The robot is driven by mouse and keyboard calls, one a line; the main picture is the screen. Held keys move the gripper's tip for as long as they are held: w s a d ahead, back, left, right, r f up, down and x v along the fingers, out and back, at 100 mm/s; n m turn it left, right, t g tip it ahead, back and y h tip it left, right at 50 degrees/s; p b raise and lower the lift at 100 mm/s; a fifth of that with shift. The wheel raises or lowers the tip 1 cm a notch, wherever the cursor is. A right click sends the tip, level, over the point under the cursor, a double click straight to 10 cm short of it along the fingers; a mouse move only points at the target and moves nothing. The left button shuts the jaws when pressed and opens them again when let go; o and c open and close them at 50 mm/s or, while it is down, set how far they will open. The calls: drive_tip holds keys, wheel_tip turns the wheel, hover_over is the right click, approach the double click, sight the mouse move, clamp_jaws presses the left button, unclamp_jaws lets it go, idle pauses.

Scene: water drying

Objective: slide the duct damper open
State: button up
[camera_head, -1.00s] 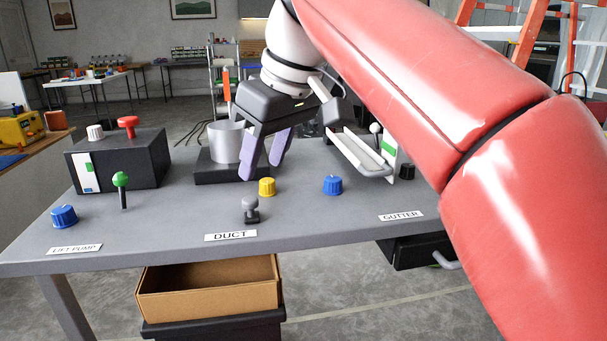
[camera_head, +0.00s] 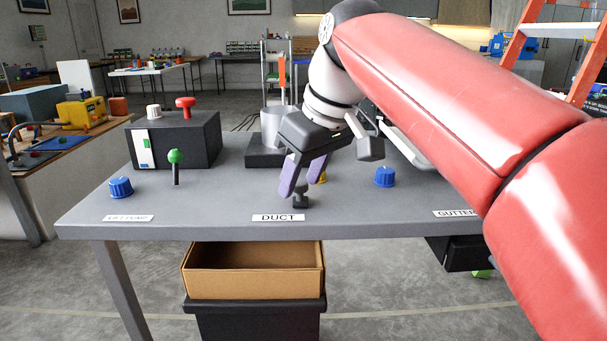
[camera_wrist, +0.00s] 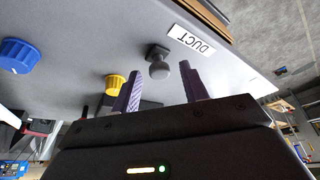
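The duct damper control is a small grey knob (camera_head: 301,201) on a dark base, on the table just behind the "DUCT" label (camera_head: 279,218). My gripper (camera_head: 301,187), with purple fingers, is open and empty, pointing down close to the knob and partly covering its upper part in the head view. In the wrist view, the round grey knob (camera_wrist: 158,70) shows in the gap between the two spread fingertips (camera_wrist: 160,73). I cannot tell whether either finger touches it.
A yellow knob (camera_wrist: 116,84) stands close behind the damper, mostly hidden in the head view. A blue knob (camera_head: 385,177) is to the right. A green-topped lever (camera_head: 176,158) and a black box (camera_head: 175,142) are left. The grey cylinder (camera_head: 273,127) stands behind.

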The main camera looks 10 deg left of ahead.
sight(341, 206)
clamp_jaws()
drive_tip(key=d, duration=0.2)
drive_tip(key=w+d, duration=0.1)
drive_tip(key=d, duration=0.2)
drive_tip(key=shift+w+d+p, duration=0.15)
drive_tip(key=shift+d+p, duration=0.15)
drive_tip(key=shift+p, duration=0.05)
unclamp_jaws()
drive_tip(key=shift+r, duration=0.1)
drive_tip(key=p+v, duration=0.2)
drive_tip(key=v, duration=0.5)
drive_tip(key=shift+d+r, duration=0.1)
drive_tip(key=shift+r, duration=0.2)
